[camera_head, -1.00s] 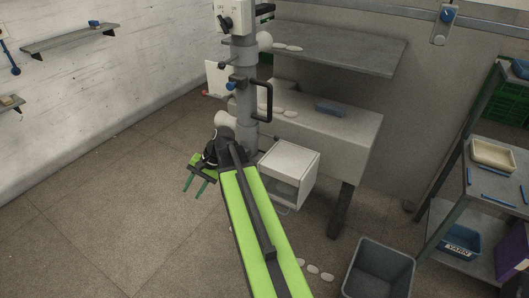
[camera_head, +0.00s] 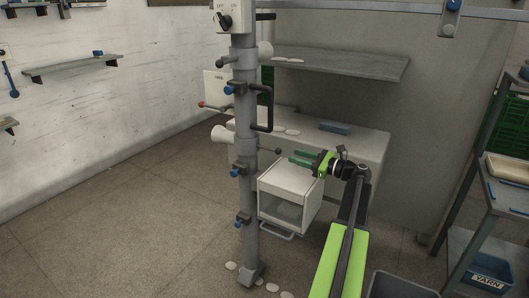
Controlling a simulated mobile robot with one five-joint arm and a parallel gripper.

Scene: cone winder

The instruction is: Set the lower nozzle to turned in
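A grey upright column (camera_head: 243,200) stands left of centre. The lower nozzle (camera_head: 219,133), a pale flared cone, points left from the column. A thin rod with a dark ball (camera_head: 277,151) sticks out to the right at about the same height. An upper pale nozzle (camera_head: 265,49) points right, with a dark-ended handle (camera_head: 221,64) on the left. My gripper (camera_head: 292,158) is right of the column, its green fingers pointing left. The fingers look slightly apart and empty. Their tips appear close to the dark ball; contact cannot be told.
A black bracket handle (camera_head: 267,108) and a red-tipped lever (camera_head: 203,105) stick out from the column. A bench (camera_head: 360,140) stands behind and a rack (camera_head: 476,180) at right. The floor at left is clear.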

